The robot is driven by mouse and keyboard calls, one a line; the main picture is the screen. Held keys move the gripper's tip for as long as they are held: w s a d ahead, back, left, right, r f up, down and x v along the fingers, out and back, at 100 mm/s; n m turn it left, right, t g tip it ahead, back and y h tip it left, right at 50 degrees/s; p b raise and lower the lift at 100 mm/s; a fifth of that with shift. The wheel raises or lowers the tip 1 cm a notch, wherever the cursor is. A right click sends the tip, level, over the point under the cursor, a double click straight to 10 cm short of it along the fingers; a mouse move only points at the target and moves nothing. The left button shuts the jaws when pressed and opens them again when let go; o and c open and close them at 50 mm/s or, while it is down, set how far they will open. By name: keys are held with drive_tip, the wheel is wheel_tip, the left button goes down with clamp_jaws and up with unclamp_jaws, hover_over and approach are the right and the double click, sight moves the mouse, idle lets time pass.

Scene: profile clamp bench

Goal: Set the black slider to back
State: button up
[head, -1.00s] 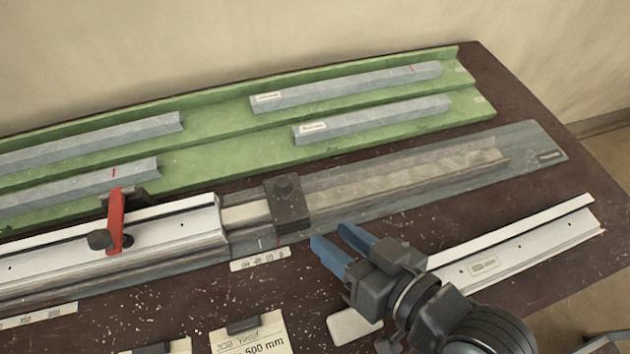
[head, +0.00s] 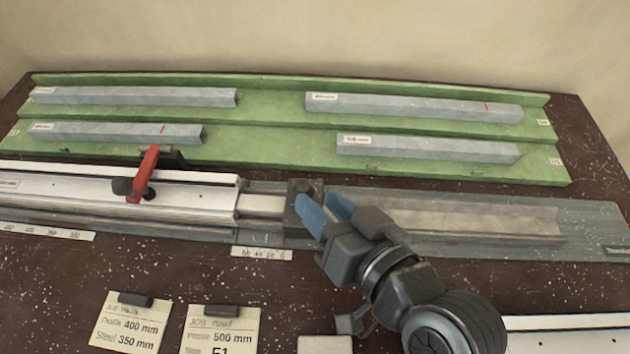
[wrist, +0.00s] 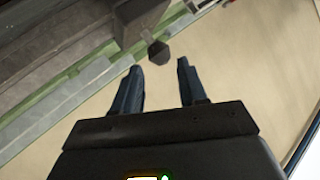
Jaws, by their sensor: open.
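The black slider (head: 299,187), a dark block with a round knob on top, sits on the rail at the right end of the white profile in the head view. My gripper (head: 317,199) is open, its blue fingertips just in front of and to the right of the slider, partly covering it. I cannot tell whether they touch. In the wrist view my gripper (wrist: 159,66) is open, with a dark knob (wrist: 158,52) just beyond the gap between the fingertips. I cannot tell for sure which part that knob belongs to.
A red clamp lever (head: 146,175) stands on the white profile (head: 75,192) to the left. A green rack (head: 270,147) with grey bars lies behind. Small scale strips (head: 260,253) and job cards (head: 130,325) lie in front. Free table lies between the cards and rail.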

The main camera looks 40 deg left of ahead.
sight(309, 193)
drive_tip(key=x, duration=0.5)
drive_tip(key=shift+w+a+f, duration=0.15)
drive_tip(key=shift+a, duration=0.15)
clamp_jaws()
